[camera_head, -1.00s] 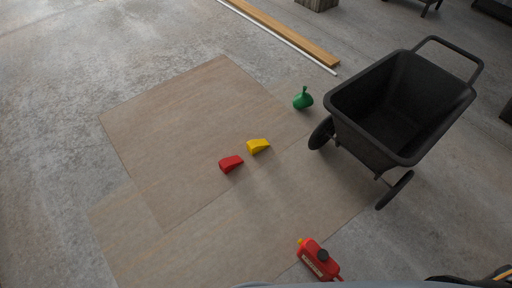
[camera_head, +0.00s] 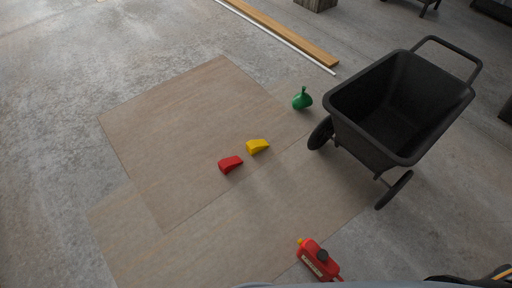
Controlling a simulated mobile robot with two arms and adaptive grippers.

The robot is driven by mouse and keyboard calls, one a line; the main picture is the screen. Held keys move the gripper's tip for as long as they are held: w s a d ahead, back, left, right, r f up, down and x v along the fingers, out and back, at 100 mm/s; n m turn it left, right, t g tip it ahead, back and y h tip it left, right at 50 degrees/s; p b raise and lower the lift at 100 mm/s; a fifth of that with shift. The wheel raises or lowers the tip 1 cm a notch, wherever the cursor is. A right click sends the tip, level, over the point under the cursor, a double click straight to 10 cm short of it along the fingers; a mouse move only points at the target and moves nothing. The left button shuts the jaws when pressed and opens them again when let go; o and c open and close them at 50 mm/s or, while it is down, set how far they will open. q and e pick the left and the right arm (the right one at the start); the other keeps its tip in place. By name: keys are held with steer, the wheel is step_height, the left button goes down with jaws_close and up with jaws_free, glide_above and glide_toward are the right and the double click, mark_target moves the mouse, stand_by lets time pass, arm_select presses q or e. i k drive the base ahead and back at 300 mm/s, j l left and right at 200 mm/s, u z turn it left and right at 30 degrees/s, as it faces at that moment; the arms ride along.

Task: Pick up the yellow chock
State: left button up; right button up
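The yellow chock (camera_head: 257,146) is a small wedge lying on a tan floor board in the middle of the head view. A red chock (camera_head: 230,164) of similar shape lies just to its lower left, with a small gap between them. Neither chock is held. A dark piece at the bottom right edge may be part of my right arm, but its fingers cannot be made out. My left gripper is not in view.
A black wheeled cart (camera_head: 396,108) stands to the right. A green funnel-like object (camera_head: 302,99) sits near its left wheel. A red bottle (camera_head: 318,260) lies at the bottom. A wooden plank (camera_head: 283,34) and a white rod lie at the back. Concrete floor at left is clear.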

mark_target(254, 146)
steer(key=i+j+u, duration=0.15)
steer(key=i+j, duration=0.6)
steer(key=i, duration=0.1)
